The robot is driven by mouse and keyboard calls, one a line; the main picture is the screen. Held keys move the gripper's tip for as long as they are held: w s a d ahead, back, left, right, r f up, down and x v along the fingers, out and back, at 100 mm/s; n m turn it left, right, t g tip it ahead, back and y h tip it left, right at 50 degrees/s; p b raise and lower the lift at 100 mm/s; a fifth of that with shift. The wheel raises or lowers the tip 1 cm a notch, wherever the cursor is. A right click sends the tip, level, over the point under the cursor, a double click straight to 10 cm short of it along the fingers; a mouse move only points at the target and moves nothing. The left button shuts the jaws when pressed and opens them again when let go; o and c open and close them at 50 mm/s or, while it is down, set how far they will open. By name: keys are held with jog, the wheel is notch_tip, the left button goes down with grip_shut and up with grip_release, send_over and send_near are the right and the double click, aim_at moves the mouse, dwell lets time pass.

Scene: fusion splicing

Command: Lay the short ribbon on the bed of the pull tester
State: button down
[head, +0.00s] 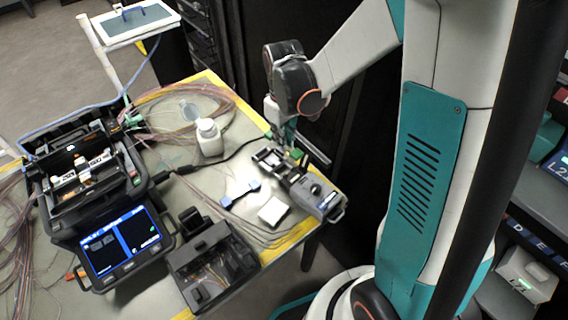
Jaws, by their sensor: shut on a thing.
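The pull tester (315,190) is a grey device with a dark knob and a black clamp bed (280,165), at the right corner of the table. My gripper (284,139) is just above and behind the far end of the bed, pointing down. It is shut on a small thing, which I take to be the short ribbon. Small green pieces show on both sides of the fingertips, at the left (269,134) and at the right (297,153). The ribbon itself is too small and too covered to make out. I cannot tell whether it touches the bed.
A fusion splicer (118,255) with a lit screen stands at the left. A black open case (212,268), a white bottle (209,138), a blue tool (240,193) and a white pad (272,211) are nearby. Loose fibres and a black cable cross the table.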

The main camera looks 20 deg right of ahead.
notch_tip(320, 180, down, 10)
jog(key=b, duration=0.3)
jog(key=shift+s+f+b, duration=0.15)
jog(key=shift+f+b, duration=0.1)
jog(key=shift+b, duration=0.1)
jog(key=shift+f, duration=0.15)
jog(key=c, duration=2)
grip_release()
jog(key=shift+f, duration=0.1)
jog(key=shift+o, duration=0.2)
